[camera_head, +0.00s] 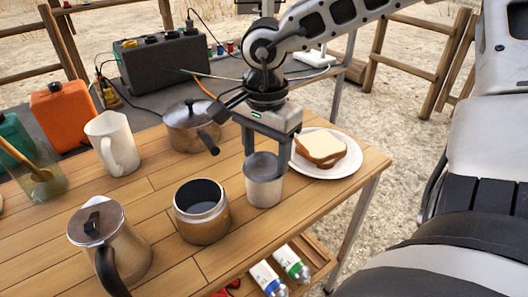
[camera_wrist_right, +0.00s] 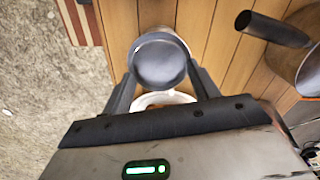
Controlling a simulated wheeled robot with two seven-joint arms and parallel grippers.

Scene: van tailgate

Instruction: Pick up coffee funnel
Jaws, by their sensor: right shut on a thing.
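The coffee funnel (camera_head: 264,183) is a plain grey metal cup shape near the table's right front edge. My right gripper (camera_head: 267,150) comes down over it from above, and its two fingers are shut on it. In the wrist view the round grey funnel (camera_wrist_right: 158,64) sits between the fingertips of my right gripper (camera_wrist_right: 164,82). I cannot tell whether its bottom touches the wood. My left gripper is not in view.
A metal pot base (camera_head: 202,222) stands just left of the funnel. A coffee pot top (camera_head: 125,245) is at the front left. A saucepan (camera_head: 188,134) and a plate (camera_head: 340,167) with a sandwich (camera_head: 320,148) are behind. A white pitcher (camera_head: 113,145) stands farther left.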

